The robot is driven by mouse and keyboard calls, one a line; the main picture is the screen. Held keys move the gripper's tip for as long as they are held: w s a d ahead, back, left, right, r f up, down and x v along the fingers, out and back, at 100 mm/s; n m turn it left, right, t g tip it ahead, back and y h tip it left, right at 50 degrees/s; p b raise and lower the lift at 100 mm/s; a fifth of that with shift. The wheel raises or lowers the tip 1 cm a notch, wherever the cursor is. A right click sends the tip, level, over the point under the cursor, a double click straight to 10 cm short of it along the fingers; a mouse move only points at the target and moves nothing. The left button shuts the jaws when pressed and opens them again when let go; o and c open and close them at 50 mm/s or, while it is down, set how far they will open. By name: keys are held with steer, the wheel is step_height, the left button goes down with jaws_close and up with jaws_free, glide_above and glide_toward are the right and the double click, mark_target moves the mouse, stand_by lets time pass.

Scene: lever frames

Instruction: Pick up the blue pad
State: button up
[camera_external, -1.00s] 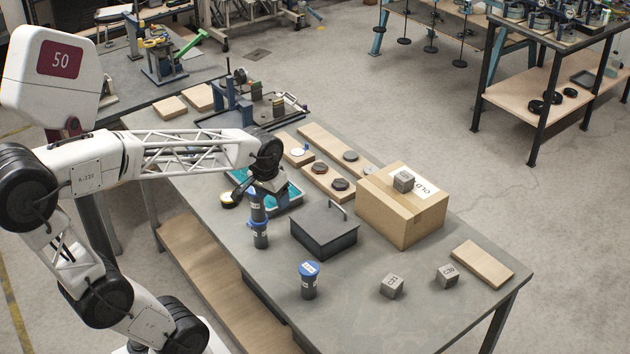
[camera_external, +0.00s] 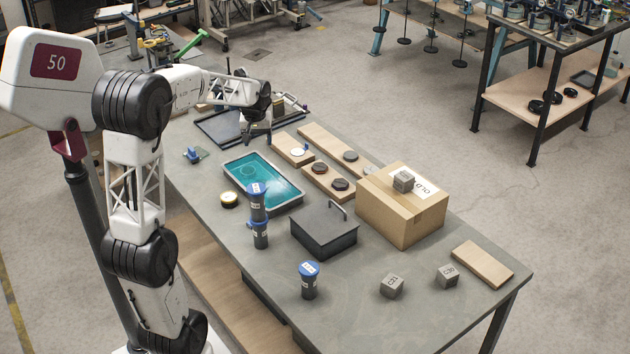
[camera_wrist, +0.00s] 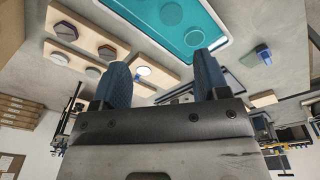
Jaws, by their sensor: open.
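My gripper (camera_external: 257,136) hangs above the far part of the grey table, just behind the teal tray. In the wrist view its two blue ribbed fingers (camera_wrist: 161,62) are apart with nothing between them. A small blue piece (camera_external: 193,154) sits on the table left of the tray; it also shows at the right in the wrist view (camera_wrist: 263,54). The shallow tray (camera_external: 297,199) has a teal inside, with faint round shapes of nearly the same colour in it. I cannot tell which of these is the blue pad.
Wooden boards with round discs (camera_external: 341,184) lie right of the tray. Blue-capped cylinders (camera_external: 309,282), a dark lidded box (camera_external: 325,235) and a cardboard box (camera_external: 398,218) stand toward the front. A black flat rack (camera_external: 222,128) is near my gripper.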

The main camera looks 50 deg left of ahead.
steer(key=s+a+f+n, duration=0.1)
steer(key=a+f+n, duration=0.15)
steer(key=a, duration=0.75)
steer(key=s+a+f+n, duration=0.15)
steer(key=a+f, duration=0.25)
steer(key=a, duration=0.6)
steer(key=n, duration=0.3)
glide_above(191, 149)
steer(key=shift+g+h, duration=0.3)
steer(key=shift+g, duration=0.1)
step_height(191, 149, down, 9)
steer(key=shift+a+r, duration=0.15)
steer(key=shift+f, duration=1.25)
steer(key=shift+f, duration=0.15)
steer(key=shift+f, duration=2.5)
